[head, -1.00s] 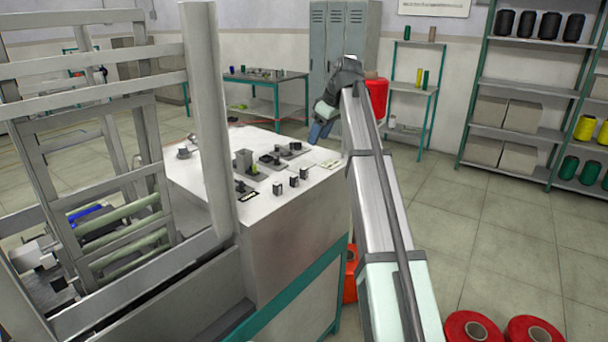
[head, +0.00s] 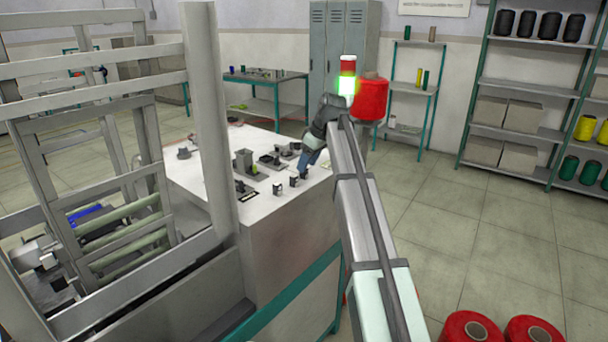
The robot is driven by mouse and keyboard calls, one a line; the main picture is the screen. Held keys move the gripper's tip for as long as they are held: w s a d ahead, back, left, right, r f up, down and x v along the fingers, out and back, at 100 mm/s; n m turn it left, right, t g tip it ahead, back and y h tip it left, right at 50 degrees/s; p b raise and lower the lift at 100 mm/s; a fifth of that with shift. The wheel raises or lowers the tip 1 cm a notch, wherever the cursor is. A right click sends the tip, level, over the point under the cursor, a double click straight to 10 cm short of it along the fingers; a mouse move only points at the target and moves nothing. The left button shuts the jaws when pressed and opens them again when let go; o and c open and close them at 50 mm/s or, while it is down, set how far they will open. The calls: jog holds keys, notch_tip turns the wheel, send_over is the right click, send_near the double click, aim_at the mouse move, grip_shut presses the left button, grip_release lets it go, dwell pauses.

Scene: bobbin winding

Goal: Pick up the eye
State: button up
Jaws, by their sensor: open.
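My gripper (head: 304,170) is at the right part of the white worktop, pointing down. It is low over the row of small dark blocks (head: 278,189), at the far end of the row. My wrist and arm come in from the right. I cannot tell which small part is the eye; the parts are too small in this view. The gripper covers the far end of the row, so contact there cannot be told. I see nothing held.
The white worktop (head: 195,172) also bears a grey upright block (head: 244,163) and dark fixtures (head: 270,163). A grey frame (head: 205,120) stands at the left. A lit signal lamp (head: 347,85) and a red spool (head: 371,98) are behind my arm.

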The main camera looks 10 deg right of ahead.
jog(key=shift+x, duration=1.45)
jog(key=shift+c, duration=0.5)
grip_shut()
